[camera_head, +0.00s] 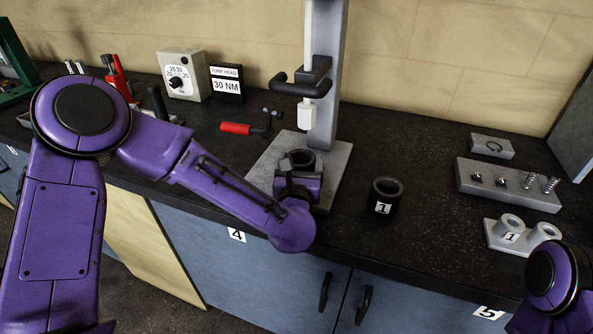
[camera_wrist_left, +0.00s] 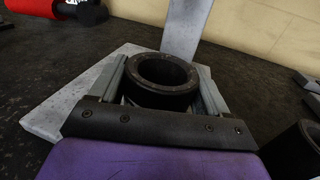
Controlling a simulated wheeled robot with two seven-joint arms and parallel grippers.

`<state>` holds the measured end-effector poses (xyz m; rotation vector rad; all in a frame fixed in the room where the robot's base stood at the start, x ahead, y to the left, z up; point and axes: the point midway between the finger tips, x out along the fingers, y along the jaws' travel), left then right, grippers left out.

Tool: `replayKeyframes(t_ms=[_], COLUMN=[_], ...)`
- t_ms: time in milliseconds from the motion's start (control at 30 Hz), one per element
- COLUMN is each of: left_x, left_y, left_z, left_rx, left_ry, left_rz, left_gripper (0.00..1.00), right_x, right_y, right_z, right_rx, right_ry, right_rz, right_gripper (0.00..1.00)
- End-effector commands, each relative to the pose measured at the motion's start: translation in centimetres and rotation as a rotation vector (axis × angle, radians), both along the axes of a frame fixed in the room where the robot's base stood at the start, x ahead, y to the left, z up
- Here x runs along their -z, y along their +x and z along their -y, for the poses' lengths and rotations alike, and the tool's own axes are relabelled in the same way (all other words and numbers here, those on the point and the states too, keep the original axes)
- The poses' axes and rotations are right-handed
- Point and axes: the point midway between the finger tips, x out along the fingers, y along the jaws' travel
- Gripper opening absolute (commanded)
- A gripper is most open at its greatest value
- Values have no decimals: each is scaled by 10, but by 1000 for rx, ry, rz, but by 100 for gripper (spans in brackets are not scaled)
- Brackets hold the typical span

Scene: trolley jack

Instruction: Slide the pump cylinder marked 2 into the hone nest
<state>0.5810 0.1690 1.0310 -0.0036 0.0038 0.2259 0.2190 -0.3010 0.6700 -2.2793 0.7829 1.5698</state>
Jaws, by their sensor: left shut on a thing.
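A black hollow cylinder (camera_wrist_left: 163,75) stands upright between the two fingers of my left gripper (camera_wrist_left: 162,90), which is shut on it. No number shows on it, so I cannot read a 2. In the head view this cylinder (camera_head: 300,157) is over the grey base plate (camera_head: 257,178) of the hone stand, below the white spindle end (camera_head: 306,116). The nest itself is hidden by the cylinder and gripper; I cannot tell whether the cylinder is seated in it. My left gripper (camera_head: 299,178) reaches in from the front. My right gripper is out of view.
A black cylinder marked 1 (camera_head: 384,200) stands on the dark counter right of the base plate. A red-handled tool (camera_head: 237,128) lies left of the stand column (camera_head: 328,75). Grey holders with springs (camera_head: 508,185) and sleeves (camera_head: 496,240) sit at the right. Bare counter lies between.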

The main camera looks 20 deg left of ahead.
Motion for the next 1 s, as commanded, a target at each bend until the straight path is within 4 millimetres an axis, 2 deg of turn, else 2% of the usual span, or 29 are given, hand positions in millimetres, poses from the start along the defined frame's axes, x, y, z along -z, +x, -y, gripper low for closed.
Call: replayKeyframes(t_ms=[433, 1000], left_x=[4, 4], left_y=[32, 36], left_z=[1, 1], left_rx=[-1, -1], left_ry=[-1, -1], left_rz=[3, 4], left_gripper=[9, 9], right_x=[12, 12], right_y=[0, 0], right_z=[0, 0], right_rx=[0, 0], right_ry=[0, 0], right_rz=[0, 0], right_gripper=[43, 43])
